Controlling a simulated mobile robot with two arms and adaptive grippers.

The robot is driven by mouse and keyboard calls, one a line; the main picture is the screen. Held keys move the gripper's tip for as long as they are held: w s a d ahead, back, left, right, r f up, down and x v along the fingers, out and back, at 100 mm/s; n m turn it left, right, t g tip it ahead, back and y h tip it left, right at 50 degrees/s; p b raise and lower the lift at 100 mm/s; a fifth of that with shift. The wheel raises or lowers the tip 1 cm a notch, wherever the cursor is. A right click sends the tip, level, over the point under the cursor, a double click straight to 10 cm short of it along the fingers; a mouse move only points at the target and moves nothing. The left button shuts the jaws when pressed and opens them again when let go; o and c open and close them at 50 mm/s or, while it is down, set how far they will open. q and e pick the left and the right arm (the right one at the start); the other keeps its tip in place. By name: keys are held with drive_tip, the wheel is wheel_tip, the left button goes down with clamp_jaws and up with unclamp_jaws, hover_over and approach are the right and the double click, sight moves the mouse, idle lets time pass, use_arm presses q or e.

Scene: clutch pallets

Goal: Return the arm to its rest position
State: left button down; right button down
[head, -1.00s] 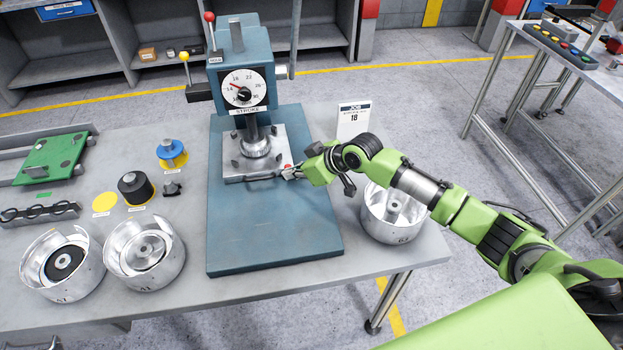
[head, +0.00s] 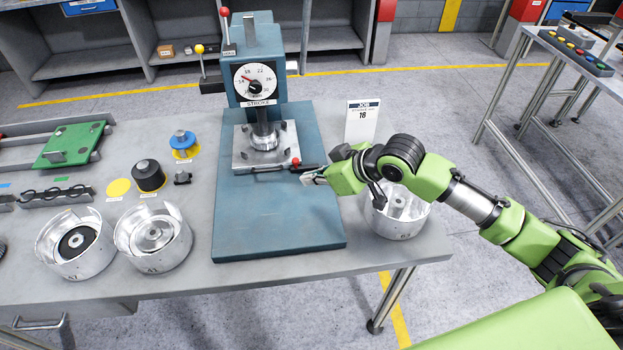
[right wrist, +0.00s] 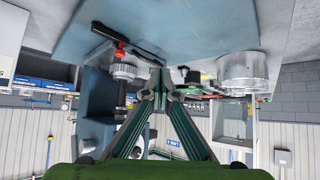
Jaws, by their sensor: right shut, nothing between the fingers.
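My right arm is green and comes in from the right in the head view. My right gripper (head: 309,178) is shut and empty, just right of the press's fixture plate (head: 290,140). In the right wrist view, the closed fingertips (right wrist: 158,82) show with nothing between them. The blue press (head: 250,50) stands on the table with a dial on its front. A dark handle with a red knob (head: 295,162) lies near the fingertips, and I cannot tell whether they touch. My left gripper is not in view.
A silver drum (head: 397,212) stands under my right forearm. Two more drums (head: 75,243) (head: 153,237) stand at the left. A job card (head: 362,122) stands behind my gripper. A green board (head: 70,145) lies far left. The blue base's front (head: 280,228) is clear.

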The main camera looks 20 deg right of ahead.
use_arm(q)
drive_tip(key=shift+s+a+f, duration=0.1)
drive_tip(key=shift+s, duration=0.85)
